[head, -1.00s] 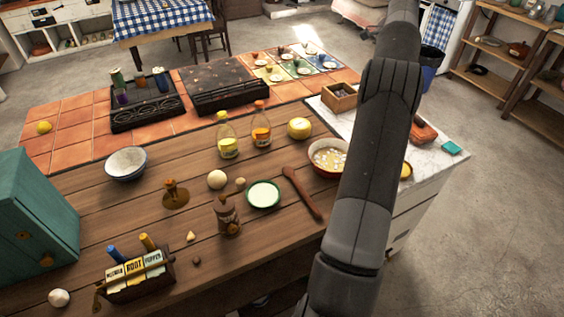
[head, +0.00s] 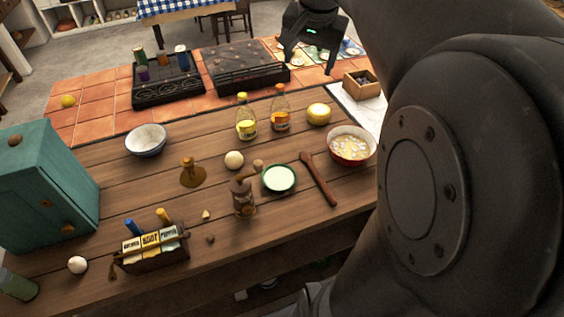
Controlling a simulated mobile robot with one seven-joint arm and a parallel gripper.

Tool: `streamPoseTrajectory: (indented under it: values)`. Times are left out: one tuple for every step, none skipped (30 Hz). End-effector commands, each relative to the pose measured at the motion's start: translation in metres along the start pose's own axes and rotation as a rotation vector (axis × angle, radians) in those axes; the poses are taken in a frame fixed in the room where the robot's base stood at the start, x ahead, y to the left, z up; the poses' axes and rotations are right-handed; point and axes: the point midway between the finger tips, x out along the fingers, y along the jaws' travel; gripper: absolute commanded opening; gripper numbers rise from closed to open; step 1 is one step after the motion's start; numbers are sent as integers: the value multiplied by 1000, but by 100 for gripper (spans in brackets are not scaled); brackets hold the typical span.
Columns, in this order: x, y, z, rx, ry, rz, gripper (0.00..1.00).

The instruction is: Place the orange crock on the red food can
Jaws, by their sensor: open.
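My gripper (head: 308,66) is in the upper middle of the head view, over the far end of the counter. Its two fingers point down and are spread apart, with nothing seen between them. It hangs in front of the coloured place mats (head: 349,50) with small plates and cups, and hides part of them. A small reddish can (head: 162,58), perhaps the red food can, stands among other cans on the left black stovetop (head: 168,88). I cannot make out the orange crock with certainty; the small cups near my gripper are too small or hidden to tell.
A black grate (head: 245,72) lies left of my gripper. Two bottles (head: 246,122), a yellow round (head: 318,114), a red bowl (head: 351,147), a wooden box (head: 361,84) and a teal cabinet (head: 45,190) stand on the counter. My arm covers the right side.

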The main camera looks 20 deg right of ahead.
Motion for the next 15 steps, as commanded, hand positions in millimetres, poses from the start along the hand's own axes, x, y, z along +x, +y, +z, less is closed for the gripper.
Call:
streamPoseTrajectory:
  values:
    - [-4,-3,26,-66,13,-16,70]
    - [-5,-3,39,-104,19,-24,70]
    - [-5,-4,56,-156,28,-34,70]
    - [-5,-4,70,-193,35,-42,70]
    - [-5,-4,82,-231,42,-50,70]
    - [-4,-2,100,-283,52,-60,70]
    - [-2,-1,113,-321,59,-67,70]
    - [-1,1,126,-359,67,-75,70]
    - [2,3,142,-408,78,-84,70]
    - [4,5,154,-444,86,-92,70]
    - [7,8,165,-479,93,-98,70]
    - [10,11,178,-522,103,-106,70]
    - [13,14,188,-550,109,-111,70]
    - [16,16,196,-578,115,-116,70]
    - [20,18,206,-609,123,-122,70]
